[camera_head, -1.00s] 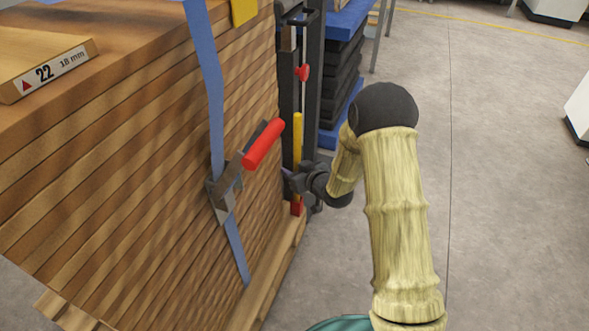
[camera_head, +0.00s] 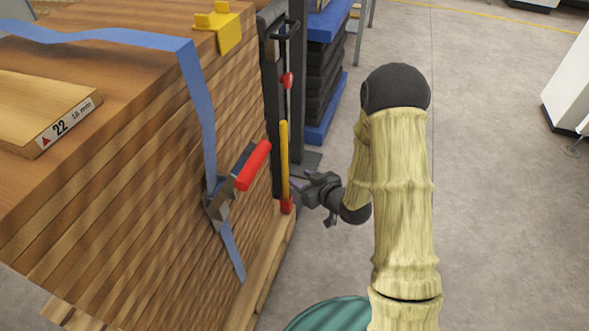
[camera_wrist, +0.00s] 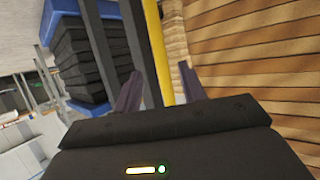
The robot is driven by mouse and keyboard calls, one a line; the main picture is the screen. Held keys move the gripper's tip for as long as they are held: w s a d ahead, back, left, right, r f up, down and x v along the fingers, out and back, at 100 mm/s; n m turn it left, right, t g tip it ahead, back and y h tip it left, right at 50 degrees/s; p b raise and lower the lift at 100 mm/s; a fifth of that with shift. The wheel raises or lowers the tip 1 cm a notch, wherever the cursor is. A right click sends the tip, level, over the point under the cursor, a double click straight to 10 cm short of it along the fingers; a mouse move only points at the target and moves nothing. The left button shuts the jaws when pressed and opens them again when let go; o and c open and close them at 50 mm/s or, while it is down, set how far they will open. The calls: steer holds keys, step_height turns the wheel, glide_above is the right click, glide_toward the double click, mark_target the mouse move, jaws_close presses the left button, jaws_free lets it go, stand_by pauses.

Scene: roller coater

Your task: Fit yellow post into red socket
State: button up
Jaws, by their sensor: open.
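The yellow post (camera_head: 284,160) stands upright along the dark metal frame beside the wood stack. Its lower end meets the red socket (camera_head: 287,207) at the foot of the frame; I cannot tell how deep it sits. My gripper (camera_head: 301,191) is open and just right of the post's lower part, with a small gap showing. In the wrist view, the post (camera_wrist: 158,55) runs between the two spread fingers of my gripper (camera_wrist: 160,88), touching neither visibly. The socket is hidden in that view.
A strapped wood stack (camera_head: 130,150) fills the left, with a red-handled buckle (camera_head: 252,166) sticking out near the frame. A red knob (camera_head: 287,80) sits above the post. Dark stacked slabs (camera_head: 322,70) stand behind.

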steer(key=shift+s+d+r, duration=0.1)
steer(key=shift+s+d, duration=0.1)
steer(key=shift+s, duration=0.05)
stand_by(0.4)
steer(key=s+d+r+m+g+h, duration=0.4)
steer(key=s+d+r+h, duration=0.25)
steer(key=d, duration=0.25)
steer(key=s+d+r+m+g, duration=0.1)
steer(key=s+r+g, duration=0.1)
steer(key=s, duration=0.4)
steer(key=s+d+r+m+g+h, duration=0.1)
steer(key=s+r+m+g, duration=0.1)
steer(key=s, duration=0.4)
steer(key=shift+s+r, duration=0.3)
steer(key=shift+r, duration=0.3)
steer(key=shift+r+h, duration=0.1)
steer(key=shift+h, duration=0.15)
